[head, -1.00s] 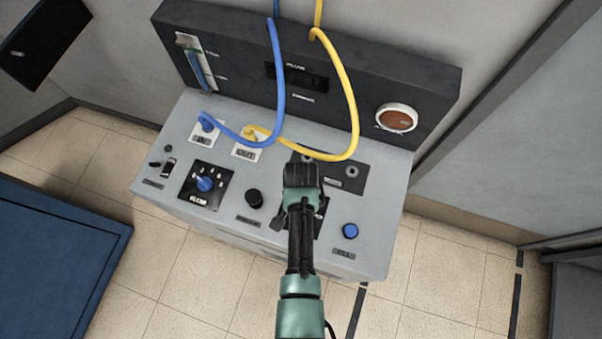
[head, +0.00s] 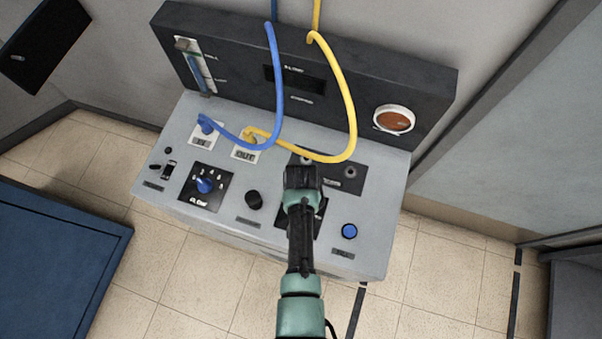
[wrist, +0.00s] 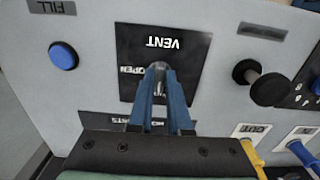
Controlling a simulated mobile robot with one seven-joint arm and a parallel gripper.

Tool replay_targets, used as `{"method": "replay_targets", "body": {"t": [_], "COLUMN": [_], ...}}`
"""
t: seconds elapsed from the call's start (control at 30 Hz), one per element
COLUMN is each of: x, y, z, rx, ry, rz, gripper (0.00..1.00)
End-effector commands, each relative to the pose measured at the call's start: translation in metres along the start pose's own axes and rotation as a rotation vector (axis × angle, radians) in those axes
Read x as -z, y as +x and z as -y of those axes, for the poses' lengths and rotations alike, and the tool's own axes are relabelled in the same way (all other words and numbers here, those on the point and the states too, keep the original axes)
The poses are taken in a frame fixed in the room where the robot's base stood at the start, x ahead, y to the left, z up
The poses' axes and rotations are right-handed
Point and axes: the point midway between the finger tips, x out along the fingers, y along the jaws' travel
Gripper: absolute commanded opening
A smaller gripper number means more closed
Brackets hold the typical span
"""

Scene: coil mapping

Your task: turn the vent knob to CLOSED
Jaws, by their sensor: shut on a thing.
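The vent panel (wrist: 180,60) is a black square plate that appears upside down in the wrist view, with VENT and OPEN lettering. My gripper (wrist: 161,92) has its two blue fingers shut on the vent knob (wrist: 158,68), a small grey knob whose tip shows between them. The OPEN word is just left of the knob. The CLOSED mark is not visible, and I cannot tell which way the knob points. In the head view my arm covers the knob and most of the vent panel (head: 319,216).
A blue FILL button (head: 349,231) sits right of the vent panel, and a black knob (head: 254,200) sits left. A blue hose (head: 276,90) and a yellow hose (head: 348,100) loop over the console behind my gripper. A flow dial (head: 205,185) is further left.

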Motion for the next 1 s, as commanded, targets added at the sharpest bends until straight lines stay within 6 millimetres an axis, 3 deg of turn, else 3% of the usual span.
{"method": "replay_targets", "body": {"t": [0.2,0.23,0.4,0.77,1.0], "x": [0.001,0.001,0.0,0.0,0.001], "y": [0.0,0.0,0.0,-0.003,-0.033], "z": [0.0,0.0,0.0,0.0,0.0], "rx": [0.0,0.0,0.0,0.0,0.001], "ry": [-0.004,-0.003,-0.002,0.0,-0.001], "rz": [-0.002,-0.002,-0.001,-0.001,-0.005], "gripper": [0.0,0.18,0.46,0.46,0.46]}}
